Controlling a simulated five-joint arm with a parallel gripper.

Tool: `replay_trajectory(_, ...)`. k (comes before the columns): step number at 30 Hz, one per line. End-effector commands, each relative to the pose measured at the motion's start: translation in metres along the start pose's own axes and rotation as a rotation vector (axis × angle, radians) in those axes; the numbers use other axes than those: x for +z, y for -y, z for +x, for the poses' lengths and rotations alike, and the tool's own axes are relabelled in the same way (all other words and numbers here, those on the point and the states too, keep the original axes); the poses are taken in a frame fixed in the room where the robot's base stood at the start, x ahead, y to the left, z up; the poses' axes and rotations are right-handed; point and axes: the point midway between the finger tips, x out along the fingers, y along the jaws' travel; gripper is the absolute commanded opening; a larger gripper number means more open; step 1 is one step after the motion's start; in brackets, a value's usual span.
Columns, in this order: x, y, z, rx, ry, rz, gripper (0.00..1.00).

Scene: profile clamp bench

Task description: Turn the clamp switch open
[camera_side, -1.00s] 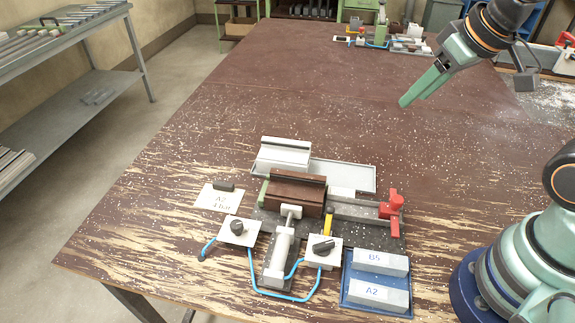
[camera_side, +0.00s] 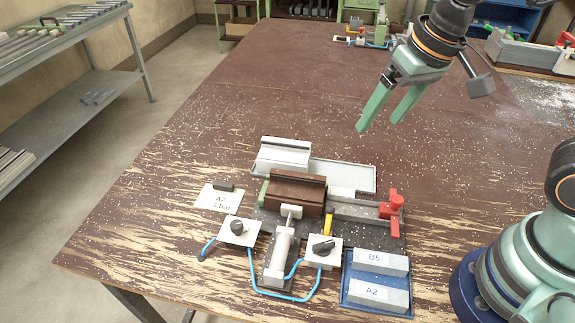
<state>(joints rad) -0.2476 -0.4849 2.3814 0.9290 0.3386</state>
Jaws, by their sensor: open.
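Two black rotary knobs on white plates flank the grey clamp cylinder (camera_side: 277,258). The left knob (camera_side: 237,227) and the right knob (camera_side: 323,247) are joined to blue hoses; I cannot tell which one is the clamp switch. The cylinder's rod end meets a brown block (camera_side: 297,196) on the dark fixture plate. My gripper (camera_side: 376,128) is open and empty, with its two green fingers apart. It hangs above the table, behind and to the right of the fixture, away from both knobs.
A red clamp (camera_side: 391,204) stands at the fixture's right. A blue tray (camera_side: 346,297) holds blocks marked B5 and A2. A card (camera_side: 219,199) reading A2 lies at left. A silver profile (camera_side: 283,155) lies behind the brown block. The table beyond is mostly clear.

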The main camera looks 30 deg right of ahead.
Motion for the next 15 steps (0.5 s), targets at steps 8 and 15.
replay_trajectory(8, 0.045, 0.093, 0.044, 0.065, 0.228, 0.109, 0.82)
replay_trajectory(15, 0.072, 0.122, 0.06, 0.127, 0.287, 0.163, 0.82)
